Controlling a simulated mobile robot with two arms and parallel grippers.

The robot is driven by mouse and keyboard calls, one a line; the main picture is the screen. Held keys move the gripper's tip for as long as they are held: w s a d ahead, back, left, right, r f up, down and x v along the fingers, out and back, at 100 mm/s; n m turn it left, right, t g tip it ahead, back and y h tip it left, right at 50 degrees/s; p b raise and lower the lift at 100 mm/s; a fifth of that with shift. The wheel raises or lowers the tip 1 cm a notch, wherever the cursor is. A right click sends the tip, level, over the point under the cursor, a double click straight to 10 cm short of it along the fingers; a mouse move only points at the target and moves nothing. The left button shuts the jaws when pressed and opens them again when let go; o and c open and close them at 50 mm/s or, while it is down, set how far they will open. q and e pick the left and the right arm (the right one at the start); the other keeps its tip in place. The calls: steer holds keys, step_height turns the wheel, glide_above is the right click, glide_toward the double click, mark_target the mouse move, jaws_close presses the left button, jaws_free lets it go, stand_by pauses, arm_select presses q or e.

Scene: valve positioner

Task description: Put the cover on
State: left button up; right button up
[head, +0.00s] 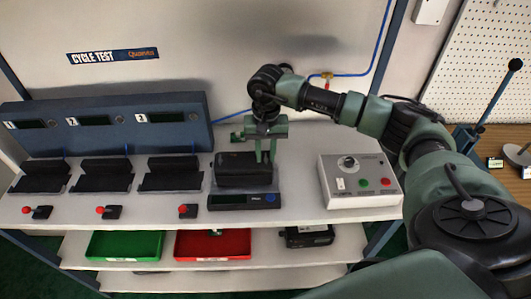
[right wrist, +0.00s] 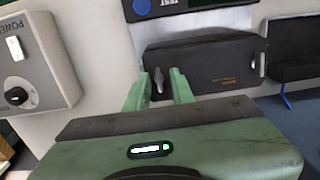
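A black box-shaped unit (head: 232,172) sits on the scale (head: 243,201) on the bench. In the right wrist view its dark face (right wrist: 205,65) shows small orange lettering, a silver latch (right wrist: 158,79) near one end and another latch (right wrist: 262,64) at the other. I cannot tell where a separate cover begins on it. My right gripper (head: 265,158) points down at the right end of the unit. In the right wrist view its fingers (right wrist: 160,76) are apart, with the silver latch showing between them; contact cannot be told. My left gripper is in neither view.
A grey control box (head: 360,181) stands to the right. Three black cradles (head: 106,175) stand left, with red-knobbed levers (head: 107,211) before them. Below are a green tray (head: 125,246), a red tray (head: 212,244) and a dark device (head: 307,236). The bench between scale and control box is clear.

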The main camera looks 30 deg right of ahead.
steer(key=shift+d+r, duration=0.1)
steer(key=shift+r, duration=0.1)
step_height(320, 180, up, 12)
steer(key=b, duration=0.3)
steer(key=shift+f+b, duration=0.25)
steer(key=shift+b, duration=0.05)
